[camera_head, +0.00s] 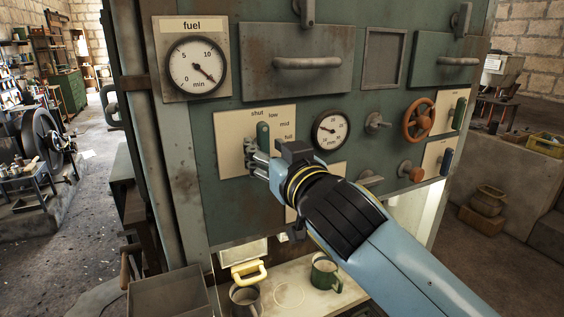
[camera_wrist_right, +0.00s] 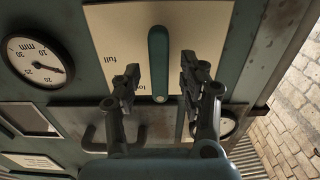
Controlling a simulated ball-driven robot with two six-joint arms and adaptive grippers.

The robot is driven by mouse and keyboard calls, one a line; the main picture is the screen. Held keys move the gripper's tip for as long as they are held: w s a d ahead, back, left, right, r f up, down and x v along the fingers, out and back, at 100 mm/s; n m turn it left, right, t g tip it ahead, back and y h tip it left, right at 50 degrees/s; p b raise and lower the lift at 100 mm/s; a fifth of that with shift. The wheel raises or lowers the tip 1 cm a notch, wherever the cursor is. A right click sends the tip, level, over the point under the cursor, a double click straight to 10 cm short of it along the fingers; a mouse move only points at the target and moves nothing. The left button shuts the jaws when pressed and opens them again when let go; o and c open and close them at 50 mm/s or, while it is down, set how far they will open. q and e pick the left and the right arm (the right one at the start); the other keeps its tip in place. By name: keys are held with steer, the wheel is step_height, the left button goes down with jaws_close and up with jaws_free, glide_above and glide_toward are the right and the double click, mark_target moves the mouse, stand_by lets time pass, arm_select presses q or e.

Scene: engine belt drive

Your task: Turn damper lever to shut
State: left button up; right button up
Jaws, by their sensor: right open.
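The damper lever (camera_head: 262,134) is a green handle on a cream plate (camera_head: 232,152) marked shut, low, mid and full. It points up, its upper end just below and between the words shut and low. My right gripper (camera_head: 254,160) is in front of its lower part and hides it. In the right wrist view the lever (camera_wrist_right: 158,62) stands between the two open fingers (camera_wrist_right: 158,80), with a gap seen on each side. The plate (camera_wrist_right: 205,35) appears upside down there, and the word shut cannot be made out. My left gripper is not in view.
A mm gauge (camera_head: 330,130) and an orange handwheel (camera_head: 419,119) are right of the lever. A fuel gauge (camera_head: 196,66) is above left. Drawer handles (camera_head: 307,63) stick out above. Mugs (camera_head: 325,273) stand on a shelf below.

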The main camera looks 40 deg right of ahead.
steer(key=v, duration=1)
steer(key=shift+s, duration=0.15)
steer(key=shift+a, duration=0.1)
